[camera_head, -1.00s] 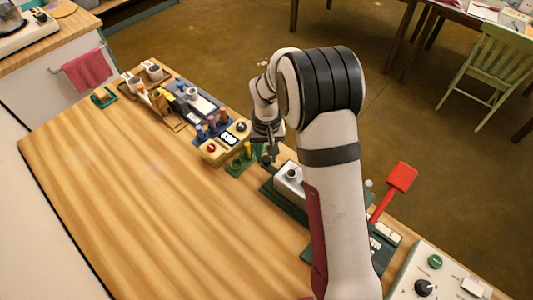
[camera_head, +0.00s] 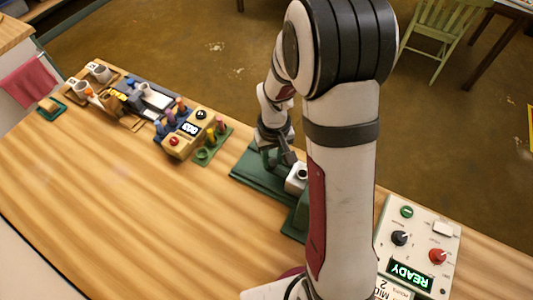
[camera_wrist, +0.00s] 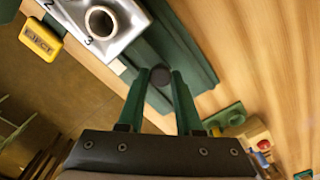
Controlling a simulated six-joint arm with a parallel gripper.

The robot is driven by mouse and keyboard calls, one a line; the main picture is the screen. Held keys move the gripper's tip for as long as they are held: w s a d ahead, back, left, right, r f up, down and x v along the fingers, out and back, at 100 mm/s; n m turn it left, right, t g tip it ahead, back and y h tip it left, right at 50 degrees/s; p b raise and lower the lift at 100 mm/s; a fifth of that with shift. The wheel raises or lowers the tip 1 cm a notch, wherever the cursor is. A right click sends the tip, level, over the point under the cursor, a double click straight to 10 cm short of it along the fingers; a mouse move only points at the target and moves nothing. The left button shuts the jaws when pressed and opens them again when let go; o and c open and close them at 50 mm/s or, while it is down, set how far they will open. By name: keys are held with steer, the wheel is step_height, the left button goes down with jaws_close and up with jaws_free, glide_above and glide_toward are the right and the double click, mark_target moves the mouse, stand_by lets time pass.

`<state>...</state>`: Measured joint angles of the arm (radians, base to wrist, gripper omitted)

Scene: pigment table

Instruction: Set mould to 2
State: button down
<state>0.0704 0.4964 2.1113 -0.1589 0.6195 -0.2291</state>
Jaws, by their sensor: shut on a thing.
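The mould is a silver-grey block (camera_head: 297,178) on a green base (camera_head: 250,170). In the wrist view the block (camera_wrist: 82,20) shows a round opening and the numbers 2 and 3, with a yellow EJECT tab (camera_wrist: 41,39) beside it. My gripper (camera_wrist: 160,76) is shut on a dark round piece (camera_wrist: 160,77), beside the block and over the green base. I cannot tell whether this piece is loose or joined to the mould. In the head view my gripper (camera_head: 283,156) is just behind the block. My arm hides part of the mould base.
A white control panel (camera_head: 421,225) at right has black and red knobs and a READY display (camera_head: 410,274). A yellow device (camera_head: 188,132), a green holder (camera_head: 208,152) and trays with cups stand at the back left. The front left tabletop is clear.

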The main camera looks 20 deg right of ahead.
steer(key=c, duration=0.6)
jaws_free()
steer(key=shift+r, duration=0.1)
step_height(320, 180, up, 16)
steer(key=shift+f, duration=0.2)
